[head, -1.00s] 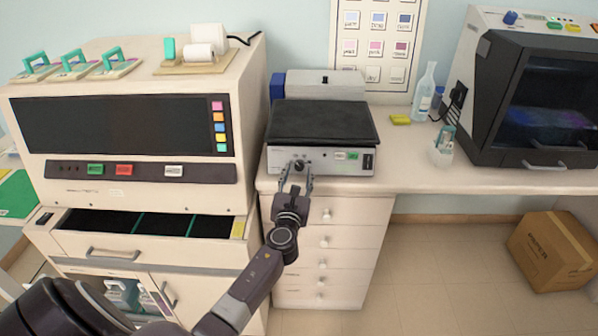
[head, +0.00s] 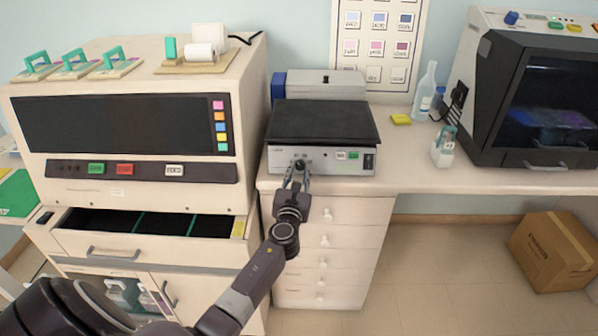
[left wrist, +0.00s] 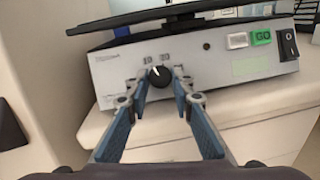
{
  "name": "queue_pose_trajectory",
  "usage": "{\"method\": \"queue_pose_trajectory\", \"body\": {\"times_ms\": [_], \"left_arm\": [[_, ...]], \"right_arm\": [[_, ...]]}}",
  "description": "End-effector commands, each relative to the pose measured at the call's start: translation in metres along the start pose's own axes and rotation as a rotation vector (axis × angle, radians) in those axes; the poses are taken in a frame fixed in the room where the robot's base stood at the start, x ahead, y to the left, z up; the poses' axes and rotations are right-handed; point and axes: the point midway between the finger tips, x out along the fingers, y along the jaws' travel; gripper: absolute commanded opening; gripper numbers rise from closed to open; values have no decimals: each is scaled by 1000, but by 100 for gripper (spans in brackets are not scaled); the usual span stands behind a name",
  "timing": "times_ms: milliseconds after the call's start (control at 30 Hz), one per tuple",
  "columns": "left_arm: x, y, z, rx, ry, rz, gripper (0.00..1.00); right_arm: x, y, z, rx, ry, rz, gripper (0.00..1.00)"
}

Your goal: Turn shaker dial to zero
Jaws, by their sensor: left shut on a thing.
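The shaker (head: 322,138) stands on the bench, with a black flat platform on top and a grey front panel. Its black dial (left wrist: 159,76) is at the left of the panel, with a white pointer mark and small numbers above it. In the left wrist view the pointer leans up and slightly left. My left gripper (head: 299,172) is at the front of the panel, and its fingertips (left wrist: 160,78) are on both sides of the dial, shut on it. The dial also shows small in the head view (head: 300,164). My right gripper is not in view.
The panel also has a white button (left wrist: 237,40), a green GO button (left wrist: 261,37) and a black rocker switch (left wrist: 287,44). A large stainer (head: 130,130) stands close on the left, with an open drawer (head: 75,243) below it. A yellow block (head: 401,119) lies right of the shaker.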

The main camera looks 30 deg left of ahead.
Motion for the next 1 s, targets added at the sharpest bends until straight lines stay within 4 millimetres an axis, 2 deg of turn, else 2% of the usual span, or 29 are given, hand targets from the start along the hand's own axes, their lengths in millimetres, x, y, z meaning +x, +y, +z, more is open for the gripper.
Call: {"method": "queue_pose_trajectory", "body": {"times_ms": [267,700,1000], "left_arm": [[0,-2,-3,-96,-4,38,0],[1,-7,-2,-444,-20,182,0],[1,-8,0,-658,-28,272,0]], "right_arm": [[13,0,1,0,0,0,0],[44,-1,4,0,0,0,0],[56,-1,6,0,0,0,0]]}}
